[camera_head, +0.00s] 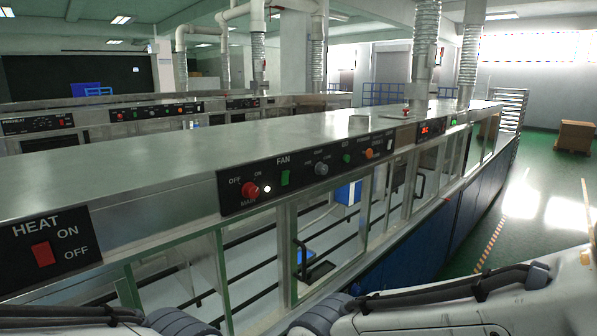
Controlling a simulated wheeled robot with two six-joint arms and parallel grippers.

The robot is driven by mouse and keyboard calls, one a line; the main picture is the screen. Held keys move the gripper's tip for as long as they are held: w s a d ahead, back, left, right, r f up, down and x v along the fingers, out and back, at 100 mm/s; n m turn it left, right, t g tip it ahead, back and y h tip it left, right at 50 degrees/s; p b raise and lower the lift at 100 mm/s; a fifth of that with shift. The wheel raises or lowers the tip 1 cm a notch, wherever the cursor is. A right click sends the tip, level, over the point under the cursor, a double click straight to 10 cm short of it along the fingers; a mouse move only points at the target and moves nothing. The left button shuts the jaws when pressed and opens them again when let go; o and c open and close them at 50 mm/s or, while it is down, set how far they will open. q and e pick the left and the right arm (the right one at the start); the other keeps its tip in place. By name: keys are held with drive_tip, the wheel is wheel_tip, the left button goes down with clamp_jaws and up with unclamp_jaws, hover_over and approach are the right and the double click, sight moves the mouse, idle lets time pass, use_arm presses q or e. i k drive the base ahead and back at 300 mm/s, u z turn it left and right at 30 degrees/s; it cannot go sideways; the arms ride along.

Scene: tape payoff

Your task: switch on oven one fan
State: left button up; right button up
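The nearest oven (150,170) is a long metal housing. A black control panel (300,170) runs along its side. Under the word FAN is a green switch (285,178); I cannot tell its position. To its left are a red MAIN knob (250,189), marked OFF and ON, and a small white lit lamp (267,189). A separate HEAT panel (80,231) at the lower left has a red rocker switch (43,255) marked ON and OFF. No oven number is readable. Parts of both my arms show along the bottom edge, but neither gripper is in view.
Similar ovens with panels (155,111) stand behind. Glass doors and frames lie below the panel. Green floor is open at right, with a cardboard box (575,136) beyond.

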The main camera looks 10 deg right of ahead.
sight(285, 177)
drive_tip(key=z, duration=0.05)
drive_tip(key=k, duration=0.5)
drive_tip(key=z, duration=0.8)
drive_tip(key=i, duration=0.75)
drive_tip(key=u, duration=0.85)
